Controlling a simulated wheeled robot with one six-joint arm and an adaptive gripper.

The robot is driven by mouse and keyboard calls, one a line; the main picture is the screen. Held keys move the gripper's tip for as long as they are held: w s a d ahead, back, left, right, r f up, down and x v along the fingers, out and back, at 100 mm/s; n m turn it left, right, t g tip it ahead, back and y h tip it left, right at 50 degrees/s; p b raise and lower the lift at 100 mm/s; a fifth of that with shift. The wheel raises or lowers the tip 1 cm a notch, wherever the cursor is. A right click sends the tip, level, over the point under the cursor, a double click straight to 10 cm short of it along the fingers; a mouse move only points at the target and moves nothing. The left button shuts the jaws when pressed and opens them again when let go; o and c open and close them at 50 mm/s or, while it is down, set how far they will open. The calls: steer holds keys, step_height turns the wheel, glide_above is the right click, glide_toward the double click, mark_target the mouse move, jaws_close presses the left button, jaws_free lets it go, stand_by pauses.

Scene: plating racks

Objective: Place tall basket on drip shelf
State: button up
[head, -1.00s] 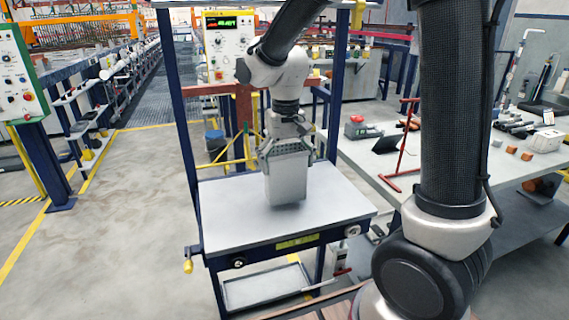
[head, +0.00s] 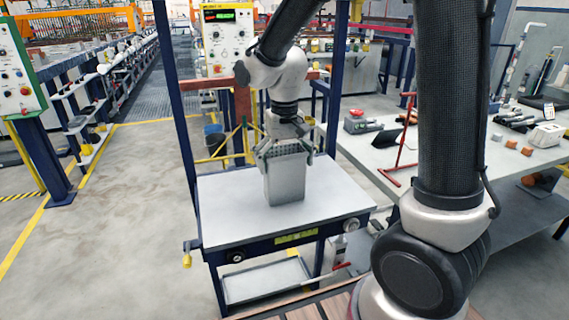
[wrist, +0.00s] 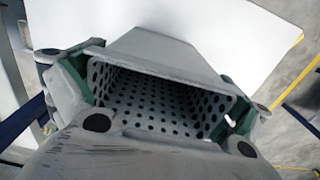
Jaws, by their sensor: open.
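The tall basket (head: 285,182) is a grey box with a perforated inside and an open top. In the head view it stands upright on the flat grey top of the drip shelf (head: 228,215), a blue-framed stand. My gripper (head: 286,148) is open around the basket's upper part, with a finger at either side of the rim. In the wrist view the basket's open mouth (wrist: 165,98) lies between the green-padded fingers, and its holed walls show inside. Whether the pads still touch the walls cannot be told.
A lower tray (head: 265,282) sits under the shelf top. A control panel (head: 229,42) stands behind the shelf. To the right is a grey bench (head: 385,160) with a red stand (head: 402,150) and small parts. The shelf top has free room around the basket.

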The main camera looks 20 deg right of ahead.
step_height(320, 180, up, 7)
steer(key=s+d+r+t, duration=0.2)
steer(key=s+d, duration=0.5)
steer(key=s, duration=0.2)
steer(key=s+d+r+t, duration=0.2)
steer(key=s+d+r, duration=0.1)
steer(key=s+d, duration=0.5)
steer(key=shift+s+r, duration=0.3)
steer(key=shift+s, duration=0.7)
